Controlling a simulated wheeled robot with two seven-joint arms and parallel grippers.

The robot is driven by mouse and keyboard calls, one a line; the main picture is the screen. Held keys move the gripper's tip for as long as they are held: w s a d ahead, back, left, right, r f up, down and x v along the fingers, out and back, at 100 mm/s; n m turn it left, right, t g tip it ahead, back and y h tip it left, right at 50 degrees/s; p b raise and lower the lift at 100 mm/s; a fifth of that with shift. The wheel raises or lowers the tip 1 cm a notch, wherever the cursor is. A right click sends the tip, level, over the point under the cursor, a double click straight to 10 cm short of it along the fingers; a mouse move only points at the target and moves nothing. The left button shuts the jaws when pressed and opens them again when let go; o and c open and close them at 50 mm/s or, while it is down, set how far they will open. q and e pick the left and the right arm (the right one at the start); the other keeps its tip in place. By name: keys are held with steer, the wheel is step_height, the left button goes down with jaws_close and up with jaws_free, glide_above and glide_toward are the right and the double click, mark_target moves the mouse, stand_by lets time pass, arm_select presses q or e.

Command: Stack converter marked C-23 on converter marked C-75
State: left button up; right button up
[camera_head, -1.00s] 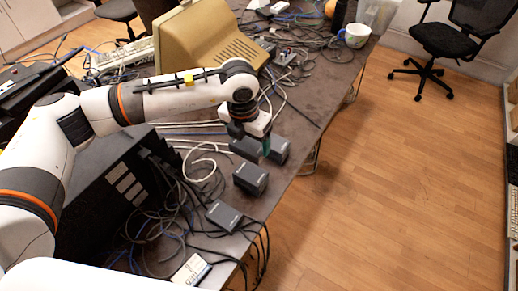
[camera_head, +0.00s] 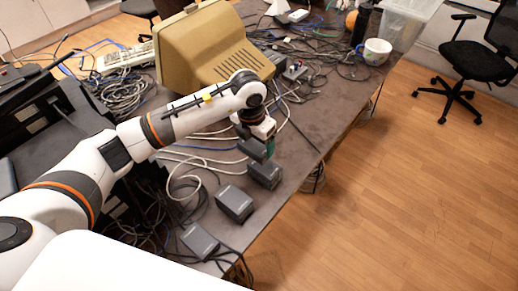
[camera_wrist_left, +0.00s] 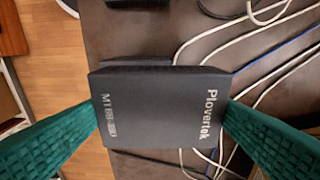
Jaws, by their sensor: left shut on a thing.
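My left gripper (camera_head: 262,146) is shut on a dark grey box-shaped converter (camera_head: 250,150), held above the table. In the left wrist view the held converter (camera_wrist_left: 158,108) sits between the green fingers, its top face reading "Plovertek". A second dark converter (camera_head: 264,175) stands on the table just below and right of it in the head view. Another converter (camera_head: 234,204) stands nearer, and a flatter one (camera_head: 200,241) lies nearer still. No C-23 or C-75 mark is readable, so I cannot tell which is which. My right gripper is not in view.
White and black cables (camera_head: 184,178) tangle on the table left of the converters. A beige monitor (camera_head: 206,48) stands behind, and a white mug (camera_head: 376,51) at the far right. The table (camera_head: 318,122) has a bare strip along its right edge.

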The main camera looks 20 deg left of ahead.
mark_target(256, 145)
arm_select(q)
steer(key=shift+f, duration=0.3)
steer(key=shift+w+d+f, duration=0.1)
steer(key=shift+f, duration=0.25)
step_height(256, 145, down, 2)
steer(key=shift+f+p, duration=0.25)
steer(key=shift+p, duration=0.1)
steer(key=shift+f, duration=0.2)
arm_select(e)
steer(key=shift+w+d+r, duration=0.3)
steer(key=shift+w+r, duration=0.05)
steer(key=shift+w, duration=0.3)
arm_select(q)
steer(key=shift+f, duration=0.1)
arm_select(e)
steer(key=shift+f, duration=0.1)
arm_select(q)
steer(key=o, duration=1.1)
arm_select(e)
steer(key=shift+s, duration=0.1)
